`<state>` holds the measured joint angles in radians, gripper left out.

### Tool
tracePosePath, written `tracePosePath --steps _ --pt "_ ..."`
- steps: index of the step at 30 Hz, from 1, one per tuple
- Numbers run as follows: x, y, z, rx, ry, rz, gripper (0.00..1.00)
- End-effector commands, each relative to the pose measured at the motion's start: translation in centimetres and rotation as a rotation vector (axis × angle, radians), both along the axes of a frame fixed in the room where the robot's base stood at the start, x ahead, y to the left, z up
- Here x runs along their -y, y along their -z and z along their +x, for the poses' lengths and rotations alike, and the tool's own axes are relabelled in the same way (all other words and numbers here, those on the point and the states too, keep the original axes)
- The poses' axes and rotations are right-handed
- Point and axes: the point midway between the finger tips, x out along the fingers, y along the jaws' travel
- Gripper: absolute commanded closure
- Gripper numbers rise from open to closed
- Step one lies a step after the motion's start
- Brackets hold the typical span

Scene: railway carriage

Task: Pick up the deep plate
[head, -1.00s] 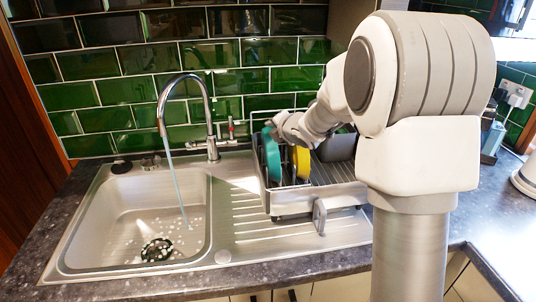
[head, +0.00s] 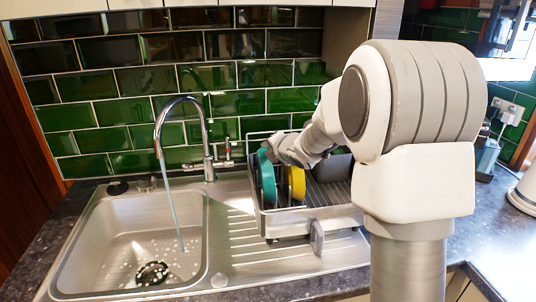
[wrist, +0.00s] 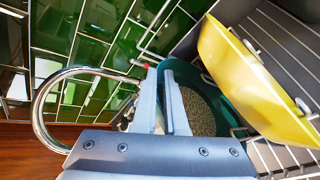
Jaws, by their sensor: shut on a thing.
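A teal round plate (head: 266,178) stands on edge at the left of the dish rack; it looks like the deep plate. In the wrist view the teal plate (wrist: 220,84) shows a raised rim and a speckled inner face. My gripper (head: 272,148) is at its upper edge, shut on the teal rim. In the wrist view the two fingers of my gripper (wrist: 161,72) lie close together at the rim, and the exact contact is partly hidden. A yellow dish (head: 294,184) stands just right of the teal plate, apart from my fingers; it looms large in the wrist view (wrist: 250,80).
The metal dish rack (head: 310,217) stands on the ridged drainer (head: 240,240). The sink (head: 110,235) is to its left, with a tall tap (head: 207,140) running water. Green tiles (head: 135,135) close off the back. The rack's right part is mostly empty.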

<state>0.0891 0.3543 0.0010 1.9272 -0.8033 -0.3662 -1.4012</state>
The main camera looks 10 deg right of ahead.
Motion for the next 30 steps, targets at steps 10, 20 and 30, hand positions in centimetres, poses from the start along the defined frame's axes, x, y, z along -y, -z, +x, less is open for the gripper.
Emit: tracePosePath --steps 10,20,30 --pt "-0.7 -6.7 0.1 0.014 -0.009 0.001 1.0" --pt "-0.8 -12.7 0.1 0.01 -0.004 0.0 1.0" --pt "0.8 -11.8 -7.1 0.008 -0.001 0.0 1.0"
